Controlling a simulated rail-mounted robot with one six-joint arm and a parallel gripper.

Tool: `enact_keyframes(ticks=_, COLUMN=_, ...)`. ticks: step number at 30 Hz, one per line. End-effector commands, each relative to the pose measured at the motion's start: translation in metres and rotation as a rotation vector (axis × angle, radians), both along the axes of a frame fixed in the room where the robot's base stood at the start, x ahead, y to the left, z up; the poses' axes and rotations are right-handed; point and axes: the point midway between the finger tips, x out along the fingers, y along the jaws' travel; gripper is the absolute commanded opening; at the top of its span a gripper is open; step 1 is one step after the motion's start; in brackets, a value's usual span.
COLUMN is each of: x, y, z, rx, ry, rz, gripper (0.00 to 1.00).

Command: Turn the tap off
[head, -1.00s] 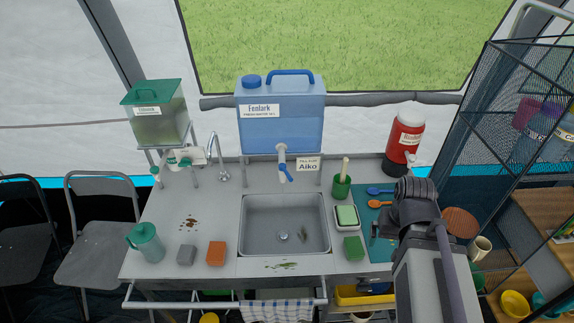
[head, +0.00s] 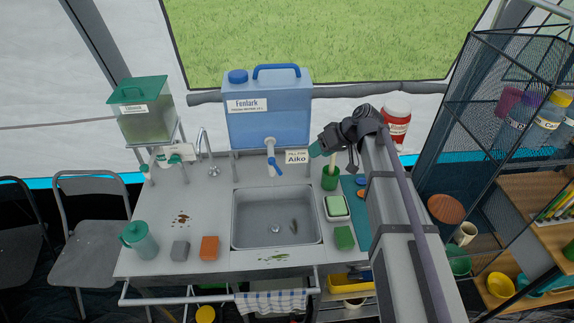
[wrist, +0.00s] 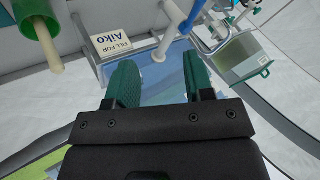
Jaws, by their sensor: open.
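The blue Fenlark water container (head: 268,108) stands behind the sink (head: 235,218). Its white tap (head: 270,147) points down over the sink's back edge and carries a blue lever (head: 275,165). No stream of water is discernible in the head view. My gripper (head: 316,149) is to the right of this tap, beside the Aiko card (head: 297,157), and apart from the tap. In the wrist view my green fingers (wrist: 162,82) are spread and empty. There the white tap (wrist: 164,46) and blue lever (wrist: 195,12) show just beyond the fingertips.
A green-lidded dispenser (head: 142,110) with its own tap stands at left, beside a curved faucet (head: 207,153). A green pot with a brush (head: 330,178) stands below my gripper. A mesh shelf (head: 488,110) stands at right.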

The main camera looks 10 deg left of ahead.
Motion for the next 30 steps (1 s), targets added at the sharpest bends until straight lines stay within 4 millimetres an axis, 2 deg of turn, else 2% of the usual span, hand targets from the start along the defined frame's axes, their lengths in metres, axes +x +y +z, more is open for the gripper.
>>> enact_keyframes(ticks=1, x=-0.001, y=0.0, z=-0.001, rx=-0.002, ry=-0.002, rz=0.003, gripper=0.43)
enact_keyframes(ticks=5, x=-0.001, y=0.003, z=-0.008, rx=-0.002, ry=0.0, rz=0.002, gripper=0.31)
enact_keyframes(ticks=15, x=0.005, y=0.044, z=-0.064, rx=-0.003, ry=0.001, rz=0.002, gripper=0.0)
enact_keyframes(ticks=20, x=0.008, y=0.066, z=-0.088, rx=-0.004, ry=0.002, rz=0.002, gripper=0.0)
enact_keyframes(ticks=21, x=0.001, y=0.073, z=-0.074, rx=-0.005, ry=0.002, rz=0.002, gripper=0.0)
enact_keyframes(ticks=22, x=-0.002, y=0.077, z=-0.072, rx=-0.004, ry=0.002, rz=0.001, gripper=0.0)
enact_keyframes(ticks=25, x=-0.009, y=0.088, z=-0.07, rx=-0.005, ry=0.002, rz=0.002, gripper=0.0)
enact_keyframes(ticks=30, x=-0.013, y=0.096, z=-0.069, rx=-0.005, ry=0.002, rz=-0.001, gripper=0.0)
